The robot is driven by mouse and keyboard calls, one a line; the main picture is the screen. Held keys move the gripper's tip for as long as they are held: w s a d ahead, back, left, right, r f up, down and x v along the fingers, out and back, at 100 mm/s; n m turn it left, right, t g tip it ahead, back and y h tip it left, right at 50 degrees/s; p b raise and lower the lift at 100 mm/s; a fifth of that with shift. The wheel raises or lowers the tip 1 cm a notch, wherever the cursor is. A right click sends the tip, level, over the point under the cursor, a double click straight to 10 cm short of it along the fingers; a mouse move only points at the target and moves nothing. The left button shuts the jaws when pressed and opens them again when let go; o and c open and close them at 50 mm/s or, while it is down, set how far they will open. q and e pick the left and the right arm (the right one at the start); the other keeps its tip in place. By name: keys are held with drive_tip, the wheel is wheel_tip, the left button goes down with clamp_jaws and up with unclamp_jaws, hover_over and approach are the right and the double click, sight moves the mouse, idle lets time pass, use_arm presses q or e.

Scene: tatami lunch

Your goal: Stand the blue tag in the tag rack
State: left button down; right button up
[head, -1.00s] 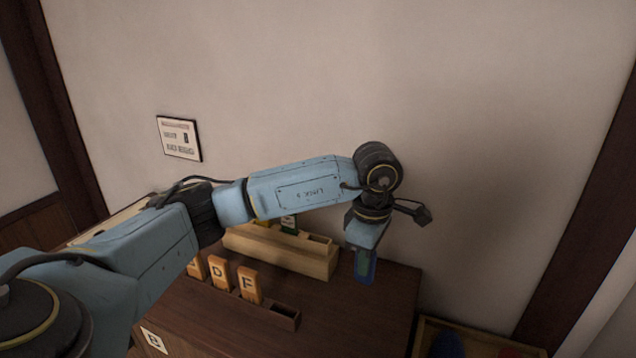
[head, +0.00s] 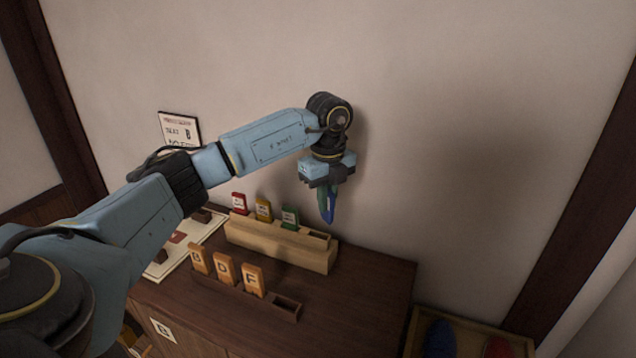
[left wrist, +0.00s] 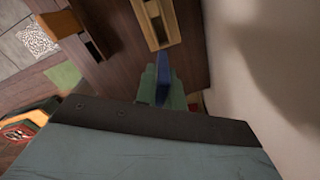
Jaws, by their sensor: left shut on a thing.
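My left gripper (head: 326,205) is shut on the blue tag (head: 330,208) and holds it upright in the air, above the right end of the tag rack. The blue tag also shows in the left wrist view (left wrist: 163,82), between the green fingers. The light wooden tag rack (head: 280,248) stands on the dark cabinet near the wall. My right gripper is not in view.
A dark holder (head: 284,308) with orange lettered tags (head: 224,269) stands in front of the rack, with an empty slot at its right. A pale board (head: 160,270) lies at left. The wall is close behind.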

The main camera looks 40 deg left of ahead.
use_arm(q)
drive_tip(key=a+f+n+b, duration=0.1)
drive_tip(key=n, duration=0.1)
drive_tip(key=f+n+b, duration=0.1)
drive_tip(key=f+n, duration=0.1)
drive_tip(key=a+f+n+b, duration=0.1)
drive_tip(key=n, duration=0.1)
drive_tip(key=shift+a+f+n+b, duration=0.25)
drive_tip(key=shift+a+n+b, duration=0.05)
drive_tip(key=shift+b, duration=0.05)
idle(0.5)
drive_tip(key=shift+f+p, duration=0.3)
drive_tip(key=shift+f, duration=0.1)
idle(0.9)
drive_tip(key=shift+f, duration=0.15)
idle(0.3)
drive_tip(key=shift+f, duration=0.6)
idle(0.6)
drive_tip(key=shift+f, duration=0.4)
idle(0.4)
